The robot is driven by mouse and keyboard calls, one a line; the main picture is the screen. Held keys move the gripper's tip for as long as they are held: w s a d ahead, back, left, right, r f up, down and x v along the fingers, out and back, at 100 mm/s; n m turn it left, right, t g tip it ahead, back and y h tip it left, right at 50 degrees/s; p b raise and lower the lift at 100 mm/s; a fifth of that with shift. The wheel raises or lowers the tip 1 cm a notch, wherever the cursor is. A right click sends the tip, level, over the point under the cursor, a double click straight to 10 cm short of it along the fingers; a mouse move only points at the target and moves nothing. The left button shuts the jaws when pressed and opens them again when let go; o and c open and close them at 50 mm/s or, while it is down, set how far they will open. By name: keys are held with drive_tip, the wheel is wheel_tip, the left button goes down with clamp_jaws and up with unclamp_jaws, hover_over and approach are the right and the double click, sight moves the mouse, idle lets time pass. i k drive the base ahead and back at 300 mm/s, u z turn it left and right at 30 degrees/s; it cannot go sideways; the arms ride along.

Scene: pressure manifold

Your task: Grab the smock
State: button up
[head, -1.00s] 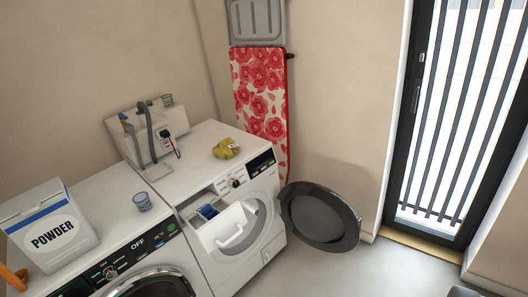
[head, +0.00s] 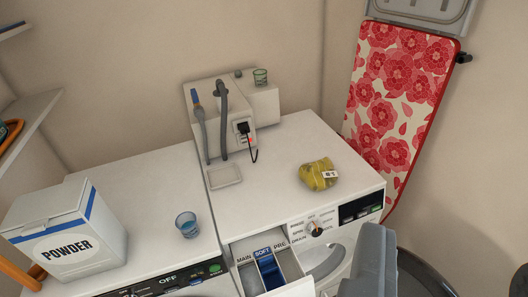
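A crumpled yellow bundle with a small white tag (head: 318,174) lies on top of the right-hand white washing machine, near its front right. It looks like folded cloth and may be the smock; no other garment is in view. A grey part of my gripper (head: 375,262) shows at the bottom right, in front of the machine, lower in the picture than the bundle and apart from it. Its fingertips cannot be told apart, so its opening is unclear.
A powder box (head: 65,232) and a blue cup (head: 187,224) stand on the left machine. A wall box with hoses (head: 228,115) and a floral ironing board (head: 398,100) are behind.

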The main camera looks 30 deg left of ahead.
sight(319, 176)
drive_tip(key=u, duration=0.4)
drive_tip(key=i, duration=1.25)
drive_tip(key=u, duration=0.35)
